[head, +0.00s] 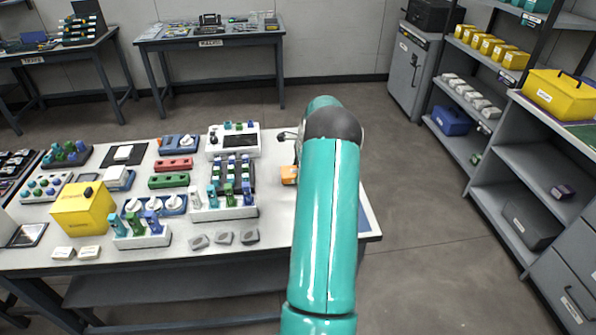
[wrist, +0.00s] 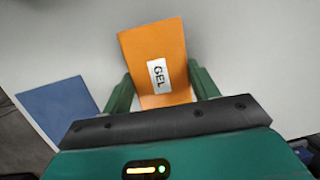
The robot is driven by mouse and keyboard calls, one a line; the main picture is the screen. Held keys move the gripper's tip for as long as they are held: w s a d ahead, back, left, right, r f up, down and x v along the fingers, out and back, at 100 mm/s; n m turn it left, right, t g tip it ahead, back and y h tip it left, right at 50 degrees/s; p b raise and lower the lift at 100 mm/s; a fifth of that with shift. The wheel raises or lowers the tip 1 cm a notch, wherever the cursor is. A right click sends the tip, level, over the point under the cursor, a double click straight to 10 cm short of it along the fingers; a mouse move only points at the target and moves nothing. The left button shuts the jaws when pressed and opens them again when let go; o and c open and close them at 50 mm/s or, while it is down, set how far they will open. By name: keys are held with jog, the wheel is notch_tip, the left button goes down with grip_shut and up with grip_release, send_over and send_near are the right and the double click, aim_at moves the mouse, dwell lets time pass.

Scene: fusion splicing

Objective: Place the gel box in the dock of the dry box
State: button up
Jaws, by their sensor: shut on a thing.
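The gel box (wrist: 155,50) is an orange block with a white GEL label, seen in the wrist view between the two green fingers of my gripper (wrist: 160,84). My gripper is shut on it. In the head view, an orange part of the gel box (head: 289,175) shows just left of my teal arm, over the right part of the table. My arm hides the gripper there. I cannot tell which thing is the dry box, and no dock is clearly seen. Whether the gel box touches the table is not clear.
The white worktable (head: 275,225) holds racks, trays and a yellow box (head: 83,209) at left. Several grey pieces (head: 224,238) lie near its front edge. A blue mat (wrist: 58,108) lies left of the gel box in the wrist view. Grey shelves (head: 500,180) stand at right across clear floor.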

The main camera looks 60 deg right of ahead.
jog(key=shift+f, duration=0.3)
jog(key=o, duration=1.3)
jog(key=shift+f, duration=0.1)
jog(key=v, duration=1.2)
